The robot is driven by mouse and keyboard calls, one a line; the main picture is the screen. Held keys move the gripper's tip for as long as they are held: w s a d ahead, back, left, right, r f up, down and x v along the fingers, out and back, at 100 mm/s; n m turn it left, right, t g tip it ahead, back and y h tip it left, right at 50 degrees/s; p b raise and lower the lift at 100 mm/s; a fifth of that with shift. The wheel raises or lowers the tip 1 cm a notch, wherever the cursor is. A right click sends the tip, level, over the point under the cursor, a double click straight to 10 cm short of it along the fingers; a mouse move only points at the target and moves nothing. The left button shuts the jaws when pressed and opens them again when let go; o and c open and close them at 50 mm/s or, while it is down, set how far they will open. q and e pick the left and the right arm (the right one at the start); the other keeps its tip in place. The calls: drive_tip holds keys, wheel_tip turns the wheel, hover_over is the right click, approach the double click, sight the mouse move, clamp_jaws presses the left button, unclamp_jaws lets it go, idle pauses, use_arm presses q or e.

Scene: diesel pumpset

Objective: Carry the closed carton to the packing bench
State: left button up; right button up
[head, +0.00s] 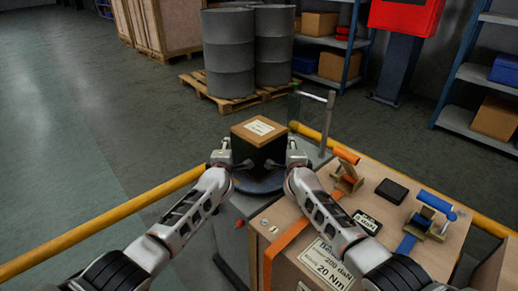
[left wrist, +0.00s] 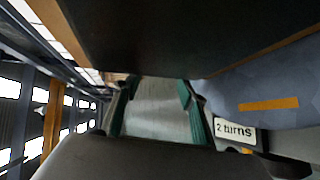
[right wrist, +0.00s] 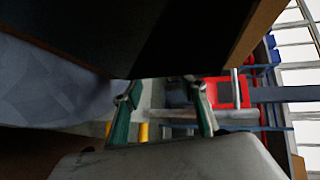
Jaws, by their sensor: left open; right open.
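The closed carton (head: 261,131) has a tan top with a white label and dark sides. It stands upright on a round blue-grey turntable (head: 262,184). My left gripper (head: 224,158) is open at its left side, and my right gripper (head: 295,156) is open at its right side. In both wrist views the carton's dark side (left wrist: 190,30) (right wrist: 110,30) fills the upper part, above the green-padded open fingers. I cannot tell whether the fingers touch it. I cannot tell which surface is the packing bench.
A wooden crate-like stand (head: 380,225) with clamps and a black block is at right. Yellow rails (head: 110,218) run around the station. Drums on a pallet (head: 243,102) stand behind, with shelves and a red cabinet (head: 405,17) further right. The floor at left is clear.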

use_arm(q)
drive_tip(key=shift+d, duration=0.3)
use_arm(e)
drive_tip(key=shift+a, duration=0.25)
